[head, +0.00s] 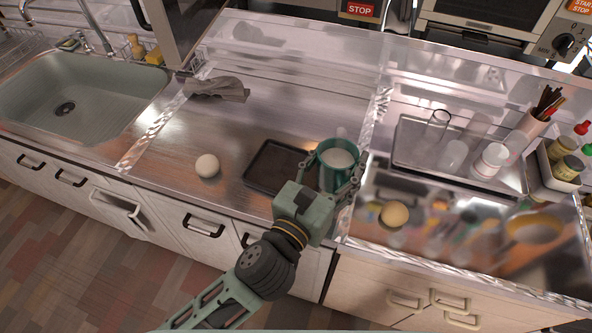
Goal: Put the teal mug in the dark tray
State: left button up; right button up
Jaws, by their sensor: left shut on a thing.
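The teal mug (334,176) is upright with a pale inside, at the right edge of the dark tray. The dark tray (268,166) is a shallow, near-black rectangle lying on the steel counter. My left gripper (352,178) is shut on the teal mug, with a finger along the mug's right side. The gripper's body covers the tray's front right part. I cannot tell whether the mug's base touches the tray or the counter. My right gripper is not in view.
A white egg-like ball (207,166) lies left of the tray, and a tan one (395,214) lies to the right. A grey cloth (218,89) is at the back left. A metal tray (408,150) with glasses stands right. The sink (75,92) is far left.

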pick_arm(q)
jog(key=shift+w+a+f+b, duration=0.3)
jog(key=shift+w+a+f, duration=0.85)
jog(key=shift+f, duration=0.45)
jog(key=shift+w+a+f+b, duration=0.3)
jog(key=shift+w+a+f, duration=0.6)
jog(key=shift+w+f, duration=0.6)
jog(key=shift+w+a+f+b, duration=0.3)
jog(key=shift+w+a+f, duration=0.8)
jog(key=shift+f, duration=0.6)
jog(key=shift+d, duration=0.1)
jog(key=shift+f, duration=0.15)
jog(key=o, duration=1.6)
